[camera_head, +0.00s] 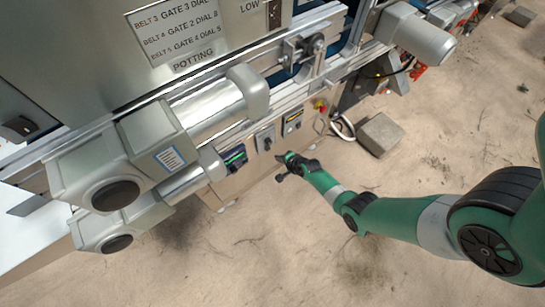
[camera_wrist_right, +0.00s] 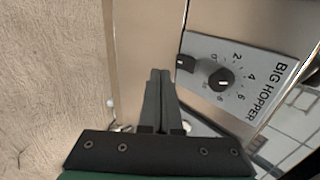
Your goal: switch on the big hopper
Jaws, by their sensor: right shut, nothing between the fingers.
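The BIG HOPPER panel (camera_wrist_right: 262,66) is a light grey plate on a tan cabinet face in the right wrist view. It carries a black round dial knob (camera_wrist_right: 221,80) with a white mark and numbers around it, and a small black switch (camera_wrist_right: 186,63) beside it. Whether the switch is on cannot be told. In the head view a grey panel with a dark knob (camera_head: 265,138) appears to be the same one. My right gripper (camera_wrist_right: 160,73) is shut and empty, its fingertips close to the switch side of the panel. In the head view my right gripper (camera_head: 282,165) is just below the panels.
A panel with a green display (camera_head: 235,158) and another small panel (camera_head: 292,121) flank the grey one. A red button (camera_head: 319,104) sits farther right. A grey block (camera_head: 380,135) stands on the sandy floor. Metal rails and motor housings (camera_head: 155,140) overhang the cabinet.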

